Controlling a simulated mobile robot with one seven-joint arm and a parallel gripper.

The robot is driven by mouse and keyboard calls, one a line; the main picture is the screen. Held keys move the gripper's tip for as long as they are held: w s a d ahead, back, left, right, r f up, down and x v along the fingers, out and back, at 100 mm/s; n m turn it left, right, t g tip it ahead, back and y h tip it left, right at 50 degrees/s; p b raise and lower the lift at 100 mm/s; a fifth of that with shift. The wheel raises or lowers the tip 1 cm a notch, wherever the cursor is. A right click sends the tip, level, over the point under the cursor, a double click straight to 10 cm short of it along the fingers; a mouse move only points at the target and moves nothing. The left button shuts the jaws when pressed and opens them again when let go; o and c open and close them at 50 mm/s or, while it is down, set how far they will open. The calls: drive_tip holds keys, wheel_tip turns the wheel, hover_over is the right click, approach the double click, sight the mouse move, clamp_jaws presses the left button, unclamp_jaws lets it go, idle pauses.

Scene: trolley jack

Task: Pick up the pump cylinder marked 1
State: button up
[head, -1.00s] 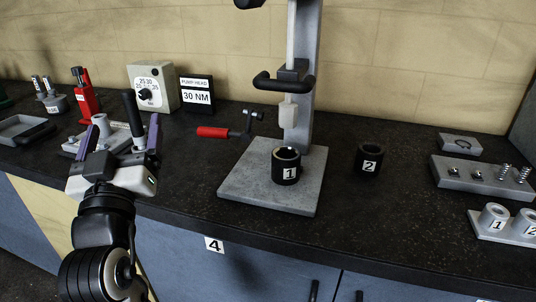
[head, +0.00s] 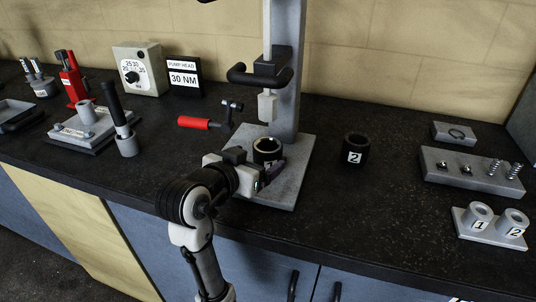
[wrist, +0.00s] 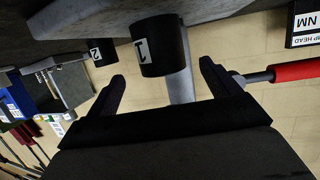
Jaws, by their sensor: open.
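A black hollow cylinder marked 1 (head: 267,147) stands upright on the grey press plate (head: 292,185); my gripper partly hides it in the head view. In the wrist view, this cylinder (wrist: 158,50) shows its label 1, ahead of and between my fingers. My gripper (head: 266,172) is low at the front of the cylinder. The wrist view shows the gripper (wrist: 160,80) open, with nothing held. A similar black cylinder marked 2 (head: 355,149) stands on the counter to the right.
The press column (head: 288,75) rises behind the cylinder, its ram (head: 267,106) above it. A red-handled tool (head: 195,123) lies behind left. Grey sleeves marked 1 (head: 479,215) and 2 (head: 512,222) stand at right. The counter (head: 390,215) front is clear.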

sight(268, 149)
drive_tip(key=shift+p+x, duration=0.9)
drive_tip(key=shift+x, duration=2.4)
drive_tip(key=shift+r, duration=0.15)
drive_tip(key=c, duration=1.9)
drive_tip(key=shift+o, duration=0.2)
drive_tip(key=shift+r, duration=0.2)
